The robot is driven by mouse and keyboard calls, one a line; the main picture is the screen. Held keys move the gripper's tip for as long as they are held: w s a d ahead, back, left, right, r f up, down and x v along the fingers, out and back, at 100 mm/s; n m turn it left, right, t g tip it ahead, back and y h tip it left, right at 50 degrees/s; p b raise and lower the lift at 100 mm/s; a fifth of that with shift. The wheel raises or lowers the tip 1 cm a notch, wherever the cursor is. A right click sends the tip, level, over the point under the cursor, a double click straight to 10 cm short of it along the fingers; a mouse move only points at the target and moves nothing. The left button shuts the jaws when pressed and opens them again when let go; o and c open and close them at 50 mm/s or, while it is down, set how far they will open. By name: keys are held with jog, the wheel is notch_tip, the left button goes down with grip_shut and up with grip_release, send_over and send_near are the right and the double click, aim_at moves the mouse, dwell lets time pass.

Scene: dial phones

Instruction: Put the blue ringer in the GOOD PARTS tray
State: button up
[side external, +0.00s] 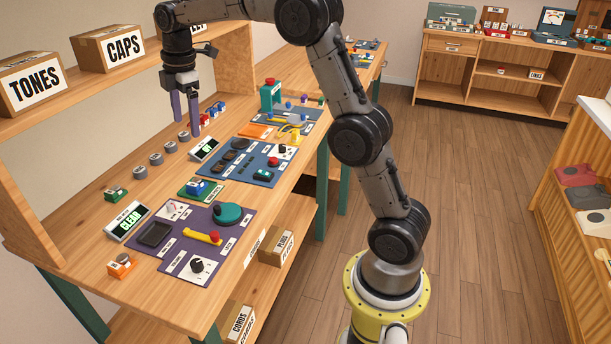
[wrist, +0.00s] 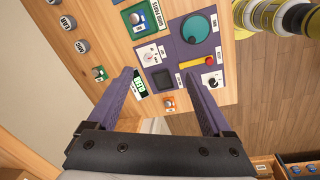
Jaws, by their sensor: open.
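A green tray (side external: 201,190) sits at the middle of the workbench; it also shows at the top of the wrist view (wrist: 125,24), where its label seems to read GOOD PARTS. A blue part (side external: 196,185), which looks like the blue ringer, sits on this tray, and it also shows in the wrist view (wrist: 135,18). Another small blue item (side external: 217,108) stands further back, too small to identify. My gripper (side external: 187,122) is open and empty above the bench's back side. In the wrist view its fingers (wrist: 157,74) are wide apart with nothing between them.
A purple mat (side external: 210,244) with phone parts lies nearer, beside a CLEAN display (side external: 128,222). A blue mat (side external: 246,179) lies beyond. Grey knobs (side external: 155,160) line the bench's back. Green (side external: 115,193) and orange (side external: 121,265) parts sit at left. A shelf (side external: 130,62) stands behind.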

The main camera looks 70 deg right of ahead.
jog(key=s+a+r+m+t, duration=0.1)
jog(key=s+a+r+m, duration=0.25)
jog(key=s, duration=0.45)
jog(key=s+a+r+m+t, duration=0.1)
jog(key=s+a+r+m, duration=0.2)
jog(key=s, duration=0.5)
jog(key=s+a+f+m+t, duration=0.1)
jog(key=s+a+f+m, duration=0.1)
jog(key=s, duration=0.6)
jog(key=s+a+f+m+t, duration=0.1)
jog(key=s+f+m, duration=0.3)
jog(key=s, duration=0.4)
jog(key=shift+s+a+f, duration=0.4)
jog(key=shift+a+f, duration=0.35)
jog(key=shift+f, duration=0.15)
jog(key=shift+m, duration=0.25)
